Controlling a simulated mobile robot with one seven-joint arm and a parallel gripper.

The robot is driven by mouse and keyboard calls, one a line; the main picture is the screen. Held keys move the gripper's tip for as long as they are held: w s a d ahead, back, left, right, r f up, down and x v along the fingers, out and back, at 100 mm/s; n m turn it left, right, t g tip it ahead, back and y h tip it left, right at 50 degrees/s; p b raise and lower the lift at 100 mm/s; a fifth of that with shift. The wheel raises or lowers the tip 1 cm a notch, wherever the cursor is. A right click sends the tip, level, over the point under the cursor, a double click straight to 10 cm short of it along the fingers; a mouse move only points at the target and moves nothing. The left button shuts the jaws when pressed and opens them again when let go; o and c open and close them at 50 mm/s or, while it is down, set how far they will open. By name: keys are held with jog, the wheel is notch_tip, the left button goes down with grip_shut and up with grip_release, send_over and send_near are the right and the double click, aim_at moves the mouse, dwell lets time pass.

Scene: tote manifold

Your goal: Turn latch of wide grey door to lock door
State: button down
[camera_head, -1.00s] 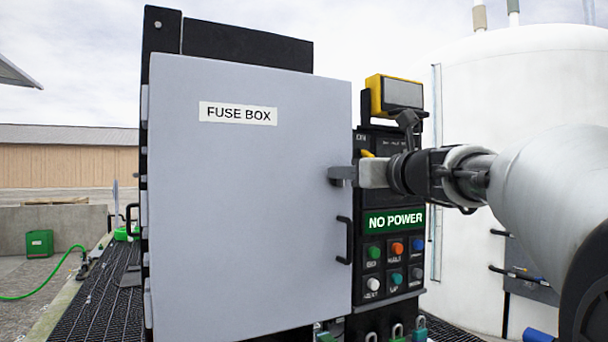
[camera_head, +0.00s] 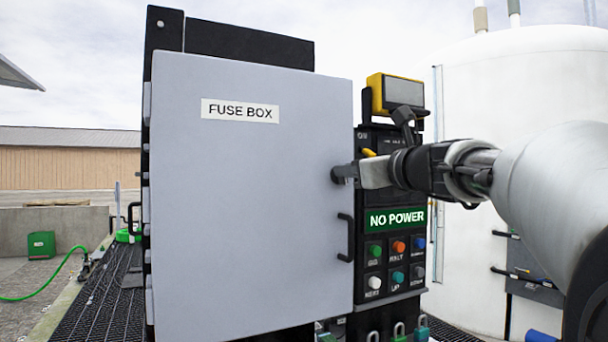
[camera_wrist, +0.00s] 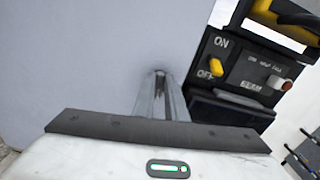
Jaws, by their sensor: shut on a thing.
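The wide grey door (camera_head: 250,200) labelled "FUSE BOX" stands shut against its dark frame in the head view; its plain surface (camera_wrist: 75,60) fills the left of the wrist view. The small dark latch (camera_head: 340,174) sits at the door's right edge, above the black handle (camera_head: 345,237). My gripper (camera_head: 366,174) reaches in from the right, its fingers at the latch. In the wrist view the fingers (camera_wrist: 160,97) are close together against the door. They are shut on the latch, which they mostly hide.
A control panel (camera_head: 393,255) with several coloured buttons and a "NO POWER" sign stands right of the door. A yellow device (camera_head: 396,94) sits above it. A yellow ON/OFF switch (camera_wrist: 216,67) is close to my fingers. A white tank (camera_head: 520,90) stands behind.

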jog(key=shift+s+a+f+n+b, duration=0.15)
jog(key=shift+n+b, duration=1.6)
jog(key=shift+n, duration=0.95)
jog(key=shift+a+f+n+b, duration=0.2)
jog(key=shift+n+b, duration=1.55)
jog(key=shift+n, duration=0.95)
jog(key=shift+s+a+f+n+b, duration=0.15)
jog(key=shift+n+b, duration=1.6)
jog(key=shift+n, duration=0.95)
jog(key=shift+w, duration=0.1)
jog(key=c, duration=1.8)
grip_release()
